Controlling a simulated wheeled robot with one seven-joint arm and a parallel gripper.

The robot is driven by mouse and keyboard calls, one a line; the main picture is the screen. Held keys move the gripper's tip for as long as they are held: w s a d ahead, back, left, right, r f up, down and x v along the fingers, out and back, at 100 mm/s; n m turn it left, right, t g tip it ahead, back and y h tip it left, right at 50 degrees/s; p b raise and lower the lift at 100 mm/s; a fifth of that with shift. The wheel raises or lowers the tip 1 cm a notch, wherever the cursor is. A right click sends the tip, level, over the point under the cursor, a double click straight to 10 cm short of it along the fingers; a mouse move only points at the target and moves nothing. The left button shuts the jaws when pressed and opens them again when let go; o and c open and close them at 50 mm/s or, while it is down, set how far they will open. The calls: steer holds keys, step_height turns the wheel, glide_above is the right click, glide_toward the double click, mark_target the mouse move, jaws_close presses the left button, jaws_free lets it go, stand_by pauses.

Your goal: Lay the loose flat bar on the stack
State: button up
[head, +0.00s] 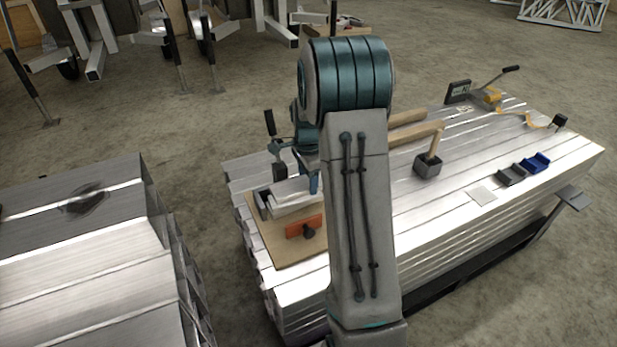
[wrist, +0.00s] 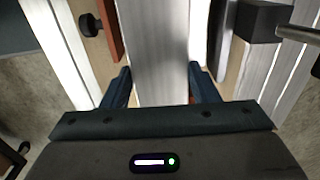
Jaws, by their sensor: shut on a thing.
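My gripper (wrist: 161,80) is shut on a flat silver bar (wrist: 154,40), with one blue finger on each side of it in the wrist view. In the head view, a blue finger shows beside pale metal bars (head: 290,190) over a wooden board (head: 285,245), left of my arm. These bars look layered there, but I cannot tell the held bar from the stack, or whether it touches what is below. My arm hides the right part of this spot.
An orange block (head: 305,226) with a black knob stands on the board's front side. Another metal stack (head: 70,260) stands left, across a floor gap.

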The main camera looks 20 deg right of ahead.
steer(key=shift+w+f+b, duration=0.4)
steer(key=shift+w+f, duration=0.9)
steer(key=shift+f, duration=0.2)
steer(key=shift+f+b, duration=0.75)
steer(key=shift+f, duration=0.55)
steer(key=o, duration=1.5)
steer(key=shift+f, duration=0.1)
steer(key=shift+c, duration=0.2)
step_height(320, 180, up, 14)
steer(key=p, duration=0.3)
steer(key=shift+p, duration=0.35)
steer(key=shift+s+f, duration=0.1)
steer(key=shift+s, duration=0.05)
